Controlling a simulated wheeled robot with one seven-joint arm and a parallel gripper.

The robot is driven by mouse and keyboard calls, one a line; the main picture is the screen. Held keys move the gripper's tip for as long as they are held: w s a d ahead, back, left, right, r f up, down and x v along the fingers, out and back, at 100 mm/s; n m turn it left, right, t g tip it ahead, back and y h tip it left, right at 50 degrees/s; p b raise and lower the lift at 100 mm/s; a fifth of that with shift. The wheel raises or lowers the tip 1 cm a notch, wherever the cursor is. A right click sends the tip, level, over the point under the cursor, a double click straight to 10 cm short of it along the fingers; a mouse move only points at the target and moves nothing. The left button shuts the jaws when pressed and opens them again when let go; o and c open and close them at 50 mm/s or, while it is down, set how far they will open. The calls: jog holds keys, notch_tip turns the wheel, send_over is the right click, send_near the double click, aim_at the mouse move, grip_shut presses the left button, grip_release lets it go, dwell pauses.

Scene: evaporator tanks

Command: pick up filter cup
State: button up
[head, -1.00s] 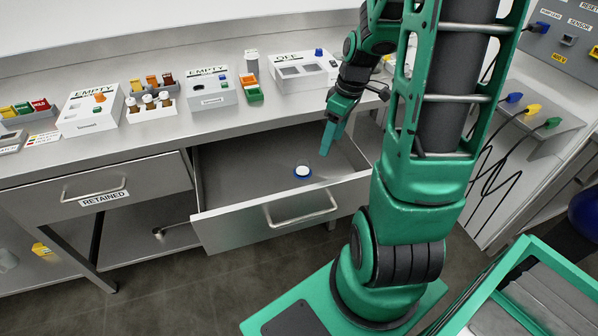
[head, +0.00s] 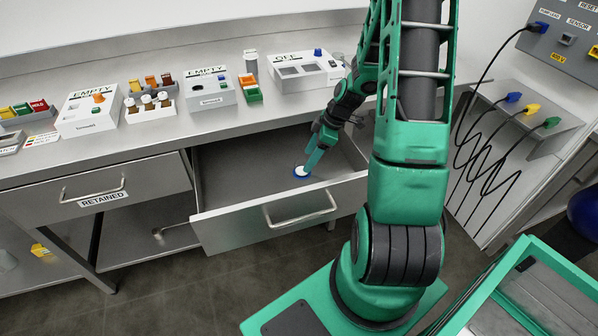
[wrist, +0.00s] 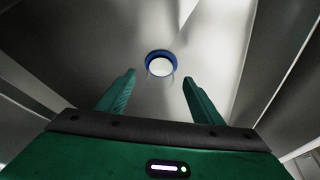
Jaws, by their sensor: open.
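The filter cup (head: 300,171) is a small round piece with a blue rim and a white middle, lying on the floor of the open drawer. In the wrist view the filter cup (wrist: 160,65) sits ahead of the fingertips, roughly centred between them. My gripper (head: 308,165) reaches down into the drawer and covers part of the cup in the head view. In the wrist view my gripper (wrist: 158,76) shows two green fingers spread apart with nothing held between them. I cannot tell the exact height of the fingers above the cup.
The open drawer (head: 235,222) has a front wall with a handle and side walls around the cup. Its floor is otherwise bare. Above it, the counter (head: 150,138) holds white boxes, a vial rack (head: 150,105) and coloured blocks. A closed drawer marked RETAINED (head: 75,195) is left.

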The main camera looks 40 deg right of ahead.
aim_at(303, 165)
jog(key=shift+x, duration=2.65)
jog(key=shift+w, duration=0.1)
jog(key=c, duration=0.9)
